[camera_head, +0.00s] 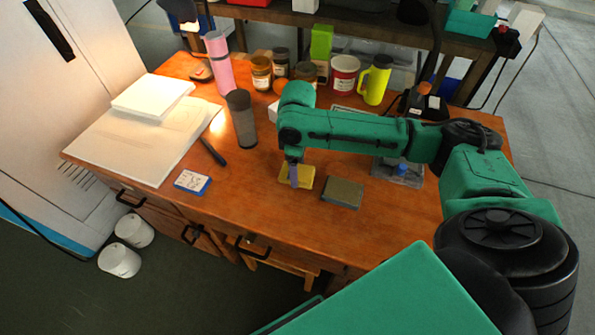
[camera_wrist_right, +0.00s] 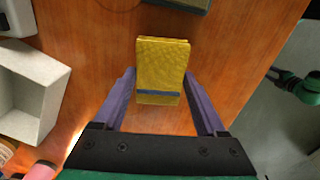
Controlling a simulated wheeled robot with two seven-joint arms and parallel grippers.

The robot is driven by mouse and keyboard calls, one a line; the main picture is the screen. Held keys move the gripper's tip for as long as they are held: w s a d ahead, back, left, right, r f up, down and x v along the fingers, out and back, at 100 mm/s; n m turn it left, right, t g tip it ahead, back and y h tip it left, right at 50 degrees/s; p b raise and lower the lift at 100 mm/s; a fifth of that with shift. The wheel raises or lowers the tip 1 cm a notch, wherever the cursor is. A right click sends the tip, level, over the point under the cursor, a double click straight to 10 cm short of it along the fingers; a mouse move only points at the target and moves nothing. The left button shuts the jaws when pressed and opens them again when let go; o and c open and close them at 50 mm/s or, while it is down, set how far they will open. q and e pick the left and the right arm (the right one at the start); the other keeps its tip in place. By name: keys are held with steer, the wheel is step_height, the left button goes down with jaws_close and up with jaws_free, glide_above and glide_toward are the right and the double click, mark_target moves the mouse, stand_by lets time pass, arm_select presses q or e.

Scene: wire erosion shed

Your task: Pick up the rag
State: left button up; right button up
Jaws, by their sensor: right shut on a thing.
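The rag (camera_head: 304,172) is a folded yellow cloth on the wooden table, near its front edge in the head view. In the right wrist view the rag (camera_wrist_right: 160,62) shows a dark blue stripe across its near end. My right gripper (camera_head: 294,178) points down at the rag, and in the wrist view its two purple fingers (camera_wrist_right: 159,85) stand on either side of it. The right gripper is shut on the rag, which appears at table level; I cannot tell whether it is clear of the surface. My left gripper is not in view.
A grey-green block (camera_head: 342,192) lies just right of the rag. A blue-and-white box (camera_head: 192,182), a dark marker (camera_head: 213,151) and a dark tumbler (camera_head: 241,118) are to the left. Jars, a red-and-white tub (camera_head: 344,74) and a yellow jug (camera_head: 375,82) stand behind.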

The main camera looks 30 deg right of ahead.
step_height(320, 180, up, 19)
steer(key=p, duration=0.2)
steer(key=shift+f, duration=0.1)
steer(key=o, duration=0.4)
steer(key=shift+c, duration=1.3)
steer(key=shift+f, duration=0.1)
